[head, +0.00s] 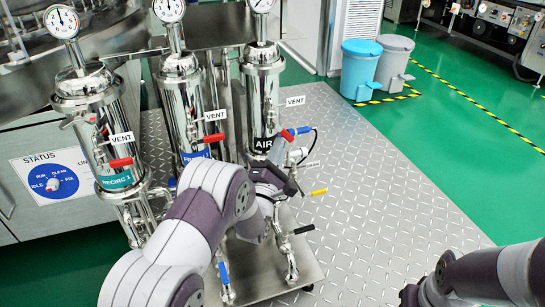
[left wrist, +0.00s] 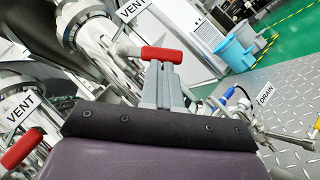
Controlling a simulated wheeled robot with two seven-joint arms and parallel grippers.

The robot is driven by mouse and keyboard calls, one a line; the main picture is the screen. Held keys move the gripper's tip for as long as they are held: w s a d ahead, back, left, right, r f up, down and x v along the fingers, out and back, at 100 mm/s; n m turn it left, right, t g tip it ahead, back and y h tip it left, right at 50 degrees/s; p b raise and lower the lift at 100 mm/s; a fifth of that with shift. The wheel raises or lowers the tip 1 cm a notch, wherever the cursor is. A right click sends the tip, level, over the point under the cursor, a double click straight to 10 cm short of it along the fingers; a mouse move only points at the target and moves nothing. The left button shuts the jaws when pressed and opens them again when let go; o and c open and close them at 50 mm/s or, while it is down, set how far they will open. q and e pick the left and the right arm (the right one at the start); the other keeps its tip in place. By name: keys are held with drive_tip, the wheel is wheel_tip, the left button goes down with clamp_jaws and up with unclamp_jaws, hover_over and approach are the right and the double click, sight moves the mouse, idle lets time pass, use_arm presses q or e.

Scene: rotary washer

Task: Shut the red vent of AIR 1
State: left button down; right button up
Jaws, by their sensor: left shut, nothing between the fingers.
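The AIR 1 housing (head: 262,95) is the rightmost of three upright steel cylinders, with a black AIR label. Its red vent handle (head: 286,135) shows just above my left gripper in the head view. In the left wrist view a red vent handle (left wrist: 161,54) lies roughly crosswise right at the fingertips, under a VENT label (left wrist: 132,9). My left gripper (left wrist: 161,68) is shut and holds nothing. Its fingertips look close to or touching the handle; I cannot tell which. My left forearm hides the lower part of the housing. Only links of my right arm show; its gripper is out of view.
The RECIRC 1 housing (head: 93,125) and a blue-labelled middle housing (head: 182,100) stand to the left, each with a red vent handle. A blue fitting with a cable (left wrist: 228,95) and a yellow handle (head: 319,192) are nearby. The plate floor (head: 385,190) at right is clear.

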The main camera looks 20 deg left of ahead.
use_arm(q)
drive_tip(key=shift+w+d+r+p, duration=0.2)
drive_tip(key=shift+w+d, duration=0.2)
drive_tip(key=shift+d, duration=0.15)
drive_tip(key=shift+w+d+r+p, duration=0.15)
drive_tip(key=shift+w+d, duration=0.2)
drive_tip(key=shift+d, duration=0.2)
drive_tip(key=shift+w+d+r+n+t+y+b, duration=0.45)
drive_tip(key=shift+d+r+n+t+y, duration=0.15)
drive_tip(key=shift+n, duration=0.4)
drive_tip(key=shift+d, duration=0.1)
